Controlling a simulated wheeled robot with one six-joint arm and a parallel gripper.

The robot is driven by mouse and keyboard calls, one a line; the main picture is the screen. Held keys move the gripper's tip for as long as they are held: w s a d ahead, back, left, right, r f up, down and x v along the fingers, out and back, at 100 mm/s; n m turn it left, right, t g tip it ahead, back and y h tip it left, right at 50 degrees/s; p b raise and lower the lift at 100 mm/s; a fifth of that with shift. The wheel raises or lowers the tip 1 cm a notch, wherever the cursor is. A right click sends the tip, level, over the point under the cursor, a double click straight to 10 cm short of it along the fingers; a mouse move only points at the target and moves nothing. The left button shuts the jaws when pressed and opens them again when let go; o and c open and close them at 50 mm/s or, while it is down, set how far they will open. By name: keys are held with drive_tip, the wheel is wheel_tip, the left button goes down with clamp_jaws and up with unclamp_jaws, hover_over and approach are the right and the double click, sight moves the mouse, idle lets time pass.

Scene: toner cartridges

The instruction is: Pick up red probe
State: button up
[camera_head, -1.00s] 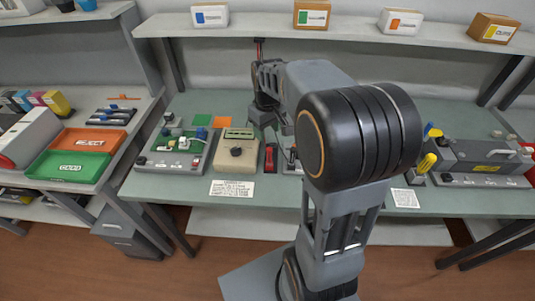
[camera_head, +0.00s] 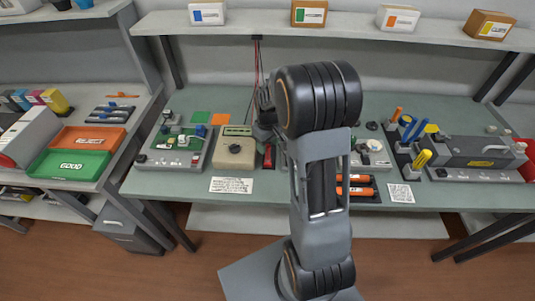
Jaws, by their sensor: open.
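Thin red and dark leads (camera_head: 258,60) hang from under the shelf at the back and run down behind my gripper. A probe's body at their lower end cannot be made out; my gripper and arm cover that spot. My gripper (camera_head: 263,101) is open, above the bench near the leads, and seen small and partly hidden by my arm. A small red object (camera_head: 268,156) lies on the bench just right of the beige meter (camera_head: 235,152), below my gripper; I cannot tell if it is the red probe.
A board with switches (camera_head: 178,150) stands left of the meter. Orange cartridges (camera_head: 358,192) lie right of my arm. Pens in holders (camera_head: 405,150) and a grey machine (camera_head: 475,155) stand further right. The side table holds a green tray (camera_head: 72,164) and an orange tray (camera_head: 88,138).

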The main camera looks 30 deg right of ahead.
sight(268, 155)
drive_tip(key=shift+f, duration=1.9)
clamp_jaws()
